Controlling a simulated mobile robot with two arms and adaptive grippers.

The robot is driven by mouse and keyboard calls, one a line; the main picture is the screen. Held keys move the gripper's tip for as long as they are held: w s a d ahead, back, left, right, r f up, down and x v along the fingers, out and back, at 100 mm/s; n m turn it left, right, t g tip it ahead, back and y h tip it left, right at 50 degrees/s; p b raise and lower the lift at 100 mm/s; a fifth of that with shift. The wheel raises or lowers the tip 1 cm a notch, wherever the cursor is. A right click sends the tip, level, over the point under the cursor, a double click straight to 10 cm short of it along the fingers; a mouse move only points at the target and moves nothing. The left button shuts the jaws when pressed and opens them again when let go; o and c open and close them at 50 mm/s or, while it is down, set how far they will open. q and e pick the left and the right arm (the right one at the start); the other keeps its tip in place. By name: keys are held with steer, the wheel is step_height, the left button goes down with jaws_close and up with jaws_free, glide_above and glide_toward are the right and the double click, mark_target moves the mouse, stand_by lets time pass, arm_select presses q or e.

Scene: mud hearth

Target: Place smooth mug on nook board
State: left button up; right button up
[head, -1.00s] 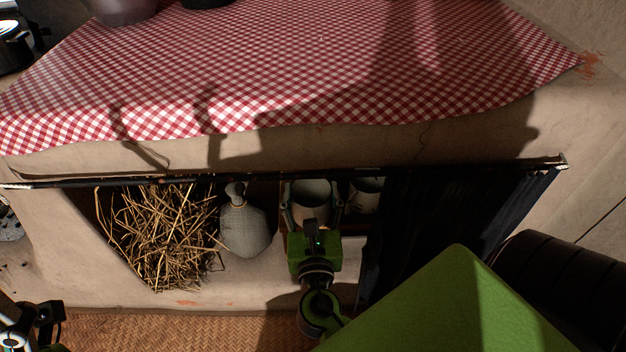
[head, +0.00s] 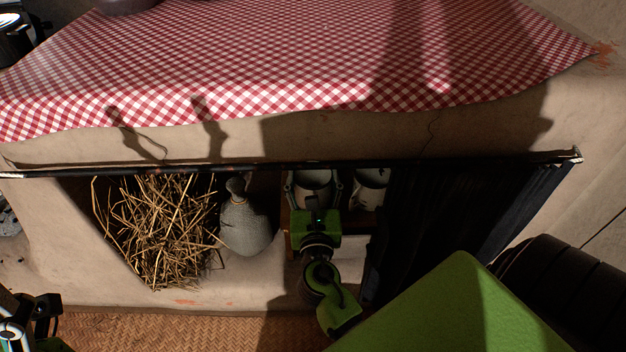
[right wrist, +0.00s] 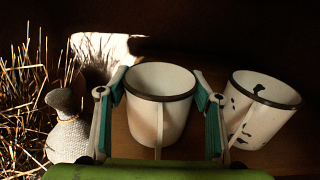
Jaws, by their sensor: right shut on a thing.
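The smooth mug (head: 313,178), pale with a dark rim, is upright inside the nook under the ledge. My right gripper (right wrist: 160,98) is shut on it, with one finger on each side of the mug, which also shows in the right wrist view (right wrist: 160,120). The brown nook board (right wrist: 118,145) lies below and behind the mug. I cannot tell whether the mug's base touches it. My left gripper (head: 42,312) is only partly in view at the lower left, and its fingers are unclear.
A second pale mug with dark chips (right wrist: 258,115) stands close to the right. A grey speckled bottle (head: 245,225) and a heap of straw (head: 160,230) are to the left. A dark curtain (head: 430,220) hangs at the right, and a rod (head: 240,168) crosses above the opening.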

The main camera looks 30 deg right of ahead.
steer(key=shift+f, duration=0.1)
steer(key=o, duration=1.2)
steer(key=v, duration=1.2)
steer(key=shift+p, duration=0.4)
